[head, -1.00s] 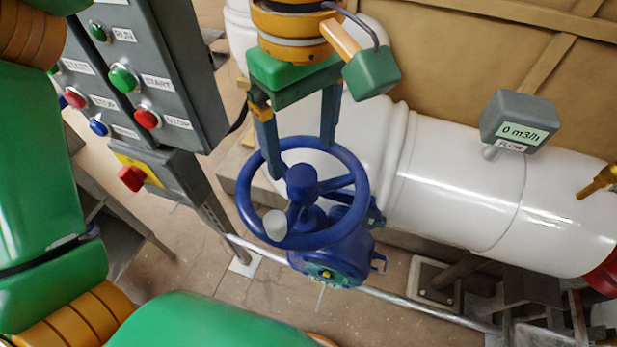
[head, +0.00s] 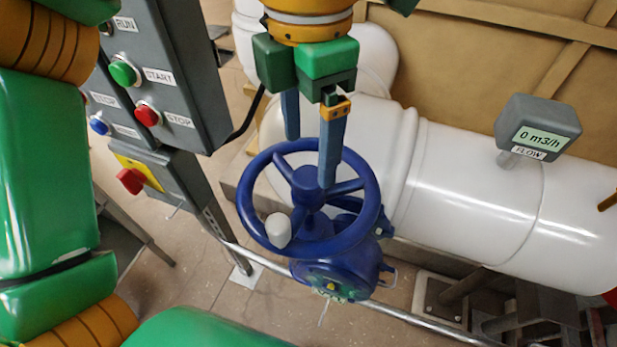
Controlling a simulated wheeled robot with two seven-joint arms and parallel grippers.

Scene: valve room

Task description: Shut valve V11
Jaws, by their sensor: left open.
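A blue handwheel valve (head: 366,232) stands in the middle of the head view, its round wheel facing up towards me. A whitish knob (head: 278,229) sits on the near left part of the rim. No tag reading V11 is legible. My left gripper (head: 310,163) comes down from the top over the far side of the wheel. Its two blue fingers are spread apart with nothing between them. One fingertip overlaps the wheel near the hub and a spoke; I cannot tell whether it touches. My right gripper is not in view.
A grey control box (head: 175,75) with start and stop buttons stands close left of the wheel, with a red button on a yellow plate (head: 134,180) below. A white pipe (head: 470,190) runs to the right. Its flow meter (head: 538,128) reads 0 m3/h.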

